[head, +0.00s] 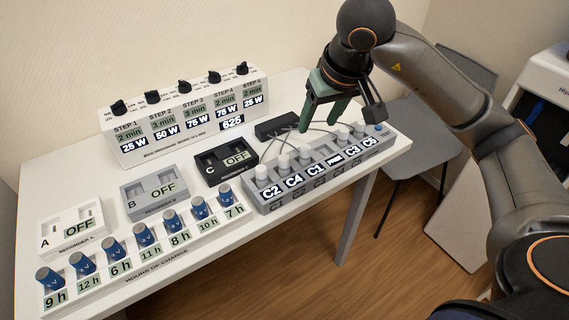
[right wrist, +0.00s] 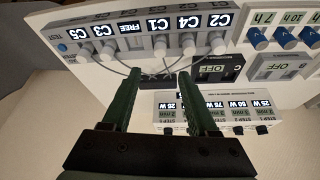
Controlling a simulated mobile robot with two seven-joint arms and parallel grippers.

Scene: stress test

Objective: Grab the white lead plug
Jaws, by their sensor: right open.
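A grey lead block (head: 325,172) with slots marked C2, C4, C1, FREE, C3 and C5 stands at the table's right front edge. Several pale, whitish plugs stand upright in it, including the C2 plug (head: 262,173), the C4 plug (head: 284,161) and the C1 plug (head: 306,155). Thin grey leads run behind them towards a dark box (head: 276,125). The block (right wrist: 135,48) also shows upside down in the right wrist view. My right gripper (head: 319,126) has green fingers, open and empty, above and behind the block, apart from the plugs. My left gripper is out of view.
Recorder C (head: 212,174), recorder B (head: 143,202) and recorder A (head: 92,212) stand left of the block. A step programmer box (head: 145,150) stands at the back. A grey chair (head: 415,140) is beyond the table.

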